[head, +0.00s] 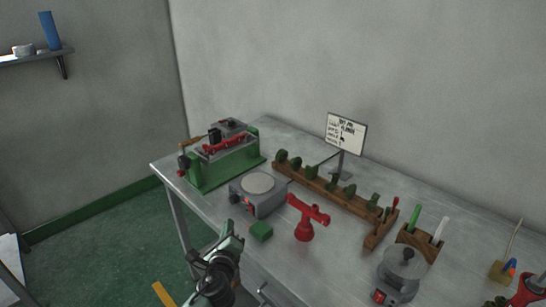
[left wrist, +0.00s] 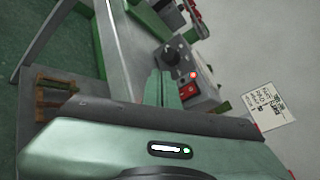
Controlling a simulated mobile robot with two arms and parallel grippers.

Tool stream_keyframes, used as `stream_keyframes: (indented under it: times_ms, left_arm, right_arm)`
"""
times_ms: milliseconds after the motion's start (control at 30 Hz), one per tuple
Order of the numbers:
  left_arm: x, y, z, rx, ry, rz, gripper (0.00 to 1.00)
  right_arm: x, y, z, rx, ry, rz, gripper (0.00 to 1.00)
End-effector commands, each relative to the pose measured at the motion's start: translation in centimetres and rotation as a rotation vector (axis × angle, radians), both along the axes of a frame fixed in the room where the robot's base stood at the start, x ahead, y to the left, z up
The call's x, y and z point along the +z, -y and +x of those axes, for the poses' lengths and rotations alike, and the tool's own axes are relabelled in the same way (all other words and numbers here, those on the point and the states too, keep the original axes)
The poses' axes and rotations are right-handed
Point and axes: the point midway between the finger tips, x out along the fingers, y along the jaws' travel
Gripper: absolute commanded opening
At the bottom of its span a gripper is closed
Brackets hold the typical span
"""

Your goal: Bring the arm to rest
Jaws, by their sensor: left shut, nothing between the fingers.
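My left gripper (head: 231,228) is at the table's front edge, left of the middle in the head view. Its fingers (left wrist: 162,86) are shut with nothing between them in the left wrist view. It is in front of a hot plate (head: 262,197) with a round pale top, and apart from it. My right gripper is not seen in either view.
The grey table (head: 345,245) carries a green machine (head: 222,167), a red stand (head: 305,222), a wooden rack (head: 325,192), a lidded pot (head: 402,266) and a sign (head: 346,134). The floor (head: 100,240) left of the table is open.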

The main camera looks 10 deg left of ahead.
Motion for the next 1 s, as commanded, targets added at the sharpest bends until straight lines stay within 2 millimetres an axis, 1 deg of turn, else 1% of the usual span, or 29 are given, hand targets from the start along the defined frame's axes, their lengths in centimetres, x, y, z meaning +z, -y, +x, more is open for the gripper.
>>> stream_keyframes:
  times_ms: [67,167,267,300,367,400,500,600,700,800,1000]
  left_arm:
    - [-0.4,-0.2,-0.8,0.025,-0.011,-0.058,0.00]
    - [-1.7,-1.1,-3.7,0.121,-0.047,-0.258,0.00]
    - [-4.1,-2.4,-9.3,0.307,-0.118,-0.597,0.00]
    - [-5.1,-2.8,-12.1,0.402,-0.155,-0.750,0.00]
    - [-6.4,-3.2,-16.3,0.546,-0.205,-0.958,0.00]
    - [-7.0,-3.3,-18.7,0.629,-0.234,-1.070,0.00]
    - [-7.9,-3.1,-23.7,0.802,-0.294,-1.275,0.00]
    - [-8.0,-2.6,-27.6,0.937,-0.340,-1.416,0.00]
    - [-7.9,-2.1,-30.8,1.050,-0.378,-1.520,0.00]
    - [-7.6,-1.5,-33.7,1.151,-0.413,-1.601,0.00]
    - [-6.5,-0.5,-38.4,1.322,-0.470,-1.714,0.00]
  right_arm:
    - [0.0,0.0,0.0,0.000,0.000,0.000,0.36]
    - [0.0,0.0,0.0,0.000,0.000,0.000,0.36]
    - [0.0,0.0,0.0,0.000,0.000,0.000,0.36]
    - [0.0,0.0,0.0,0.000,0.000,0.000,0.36]
    - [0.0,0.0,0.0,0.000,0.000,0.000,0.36]
    - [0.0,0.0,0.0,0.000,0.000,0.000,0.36]
    - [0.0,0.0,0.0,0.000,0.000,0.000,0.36]
    - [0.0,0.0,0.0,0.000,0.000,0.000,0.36]
    - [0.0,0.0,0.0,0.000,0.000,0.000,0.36]
    - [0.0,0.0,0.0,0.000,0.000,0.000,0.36]
    - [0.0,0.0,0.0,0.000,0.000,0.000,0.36]
